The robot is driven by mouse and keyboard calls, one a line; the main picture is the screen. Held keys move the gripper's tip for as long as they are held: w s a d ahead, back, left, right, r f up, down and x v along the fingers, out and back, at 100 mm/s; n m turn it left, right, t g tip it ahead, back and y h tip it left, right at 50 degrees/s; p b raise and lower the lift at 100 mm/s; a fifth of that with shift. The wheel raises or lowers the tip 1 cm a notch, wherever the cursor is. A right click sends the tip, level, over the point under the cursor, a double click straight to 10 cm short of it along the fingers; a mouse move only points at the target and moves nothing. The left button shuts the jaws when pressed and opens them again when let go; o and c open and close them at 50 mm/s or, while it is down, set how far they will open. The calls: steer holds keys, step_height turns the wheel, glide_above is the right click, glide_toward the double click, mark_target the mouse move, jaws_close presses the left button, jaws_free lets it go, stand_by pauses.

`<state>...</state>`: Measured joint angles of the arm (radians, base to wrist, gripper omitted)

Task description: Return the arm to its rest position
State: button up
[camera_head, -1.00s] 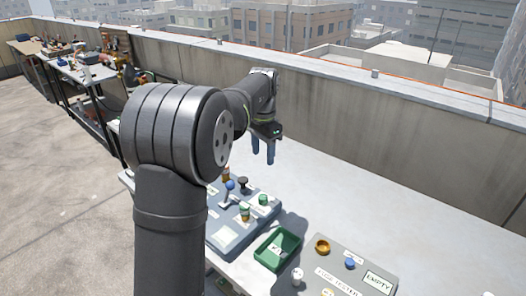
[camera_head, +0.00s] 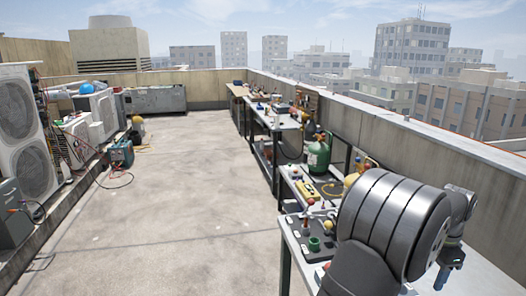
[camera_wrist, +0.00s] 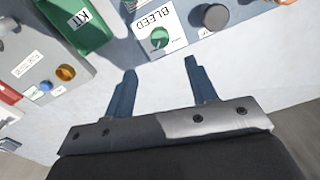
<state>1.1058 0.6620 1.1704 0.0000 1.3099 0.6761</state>
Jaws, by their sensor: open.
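My gripper (camera_head: 447,270) shows at the lower right of the head view, beyond my large dark arm joint, with its blue fingers pointing down. In the wrist view my gripper (camera_wrist: 160,68) has its two blue fingers well apart with nothing between them, over a pale bench top (camera_wrist: 160,92). A panel labelled BLEED (camera_wrist: 152,18) with a green knob (camera_wrist: 160,38) lies past the fingertips. I cannot tell the height above the bench.
The wrist view shows a green KIT tray (camera_wrist: 98,34), a grey board with an orange cup (camera_wrist: 65,73), and a dark knob (camera_wrist: 215,17). The head view shows a green gas cylinder (camera_head: 318,155), condensers (camera_head: 20,125) at left, a parapet (camera_head: 440,150) at right and open roof floor (camera_head: 185,200).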

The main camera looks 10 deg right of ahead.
step_height(320, 180, down, 11)
steer(key=shift+f, duration=0.2)
stand_by(0.4)
step_height(320, 180, up, 17)
step_height(320, 180, down, 17)
steer(key=shift+f, duration=0.2)
steer(key=shift+r+n, duration=0.25)
steer(key=shift+n, duration=0.55)
steer(key=n, duration=1)
steer(key=shift+n, duration=2.2)
